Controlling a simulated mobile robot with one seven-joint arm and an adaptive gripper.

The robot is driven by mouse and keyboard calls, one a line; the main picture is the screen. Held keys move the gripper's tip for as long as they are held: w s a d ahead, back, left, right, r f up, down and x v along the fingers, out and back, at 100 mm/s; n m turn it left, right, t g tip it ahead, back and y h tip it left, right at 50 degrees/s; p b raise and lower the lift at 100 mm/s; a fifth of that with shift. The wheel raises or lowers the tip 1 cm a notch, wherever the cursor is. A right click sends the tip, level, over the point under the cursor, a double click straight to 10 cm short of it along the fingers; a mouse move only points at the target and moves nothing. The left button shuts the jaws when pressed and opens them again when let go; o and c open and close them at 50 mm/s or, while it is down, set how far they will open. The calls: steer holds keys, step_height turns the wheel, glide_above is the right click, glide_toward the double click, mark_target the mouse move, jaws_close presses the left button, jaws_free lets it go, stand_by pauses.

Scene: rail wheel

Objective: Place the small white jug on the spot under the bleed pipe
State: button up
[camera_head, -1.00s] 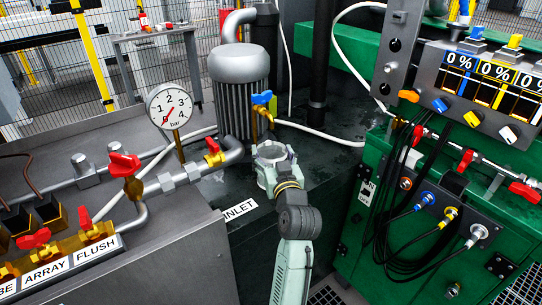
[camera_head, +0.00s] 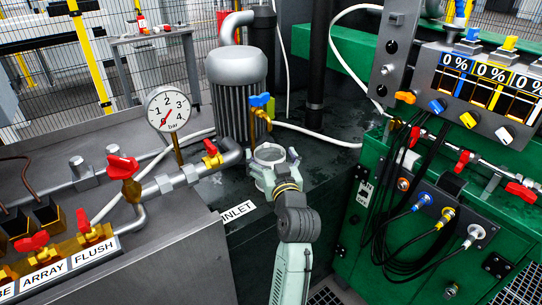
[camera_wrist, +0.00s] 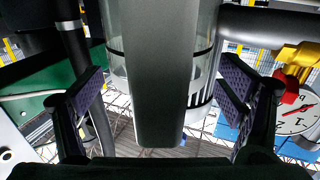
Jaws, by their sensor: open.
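The small white jug (camera_head: 269,153) shows as a pale round rim just below and in front of the brass bleed pipe (camera_head: 264,115) with its blue handle. In the wrist view its clear body (camera_wrist: 205,50) stands behind a wide grey upright strip, which looks like its handle (camera_wrist: 155,85). My gripper (camera_head: 276,170) is at the jug's near side. In the wrist view my gripper (camera_wrist: 165,95) is open, with one dark padded finger on each side of the handle and gaps between. The jug's base and the spot under it are hidden.
A ribbed grey motor (camera_head: 237,95) stands behind the jug. A pipe with a red-handled valve (camera_head: 212,155) and a pressure gauge (camera_head: 168,109) are on the left. A green cabinet (camera_head: 400,250) with cables stands on the right. Dark floor lies between.

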steer(key=v, duration=1.1)
steer(key=shift+s, duration=0.3)
